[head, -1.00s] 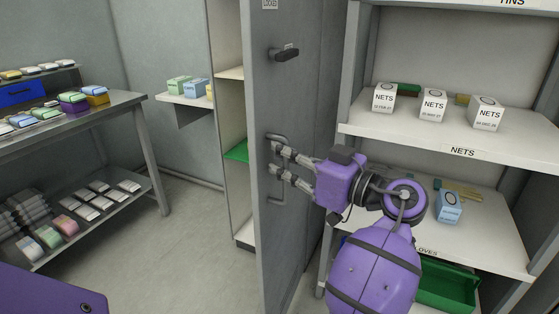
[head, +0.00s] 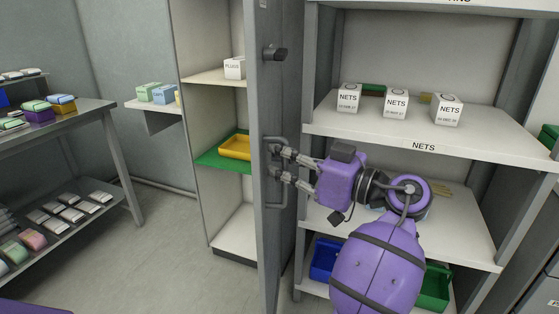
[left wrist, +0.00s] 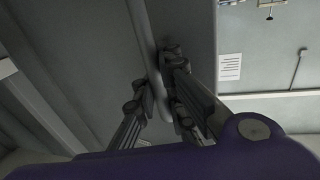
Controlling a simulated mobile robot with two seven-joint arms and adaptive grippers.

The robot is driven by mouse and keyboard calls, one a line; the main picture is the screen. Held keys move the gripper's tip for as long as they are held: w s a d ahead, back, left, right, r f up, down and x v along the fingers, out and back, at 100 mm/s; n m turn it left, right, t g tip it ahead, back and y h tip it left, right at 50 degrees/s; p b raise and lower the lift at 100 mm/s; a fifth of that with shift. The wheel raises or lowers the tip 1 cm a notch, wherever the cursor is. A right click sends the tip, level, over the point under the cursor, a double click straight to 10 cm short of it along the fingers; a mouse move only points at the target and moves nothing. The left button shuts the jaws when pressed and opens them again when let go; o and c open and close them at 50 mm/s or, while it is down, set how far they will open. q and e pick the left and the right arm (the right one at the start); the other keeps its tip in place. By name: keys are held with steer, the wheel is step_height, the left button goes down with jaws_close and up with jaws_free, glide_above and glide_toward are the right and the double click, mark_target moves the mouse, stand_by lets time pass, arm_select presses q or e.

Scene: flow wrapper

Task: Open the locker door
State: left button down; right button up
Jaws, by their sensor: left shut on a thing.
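The grey locker door (head: 267,105) stands open in the head view, seen nearly edge-on, with the locker interior showing to its left. Its D-shaped handle (head: 276,198) is on the face toward me, below a dark latch knob (head: 275,54). My left gripper (head: 279,164) is shut on the handle. In the left wrist view the gripper's fingers (left wrist: 160,92) close around the handle bar (left wrist: 146,35), with the door face behind. My right gripper is not in view.
A shelf rack (head: 350,123) with NETS boxes stands close right of the door. A steel table (head: 75,123) is at left. Floor between is clear.

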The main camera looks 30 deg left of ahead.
arm_select(q)
steer(key=shift+s+f, duration=0.15)
steer(key=c, duration=2)
jaws_free()
steer(key=shift+s+d, duration=0.1)
steer(key=shift+d, duration=0.05)
steer(key=shift+o, duration=0.9)
steer(key=shift+d, duration=0.1)
steer(key=shift+d+r, duration=0.2)
steer(key=shift+d, duration=0.15)
steer(key=d, duration=1.1)
steer(key=shift+s, duration=0.15)
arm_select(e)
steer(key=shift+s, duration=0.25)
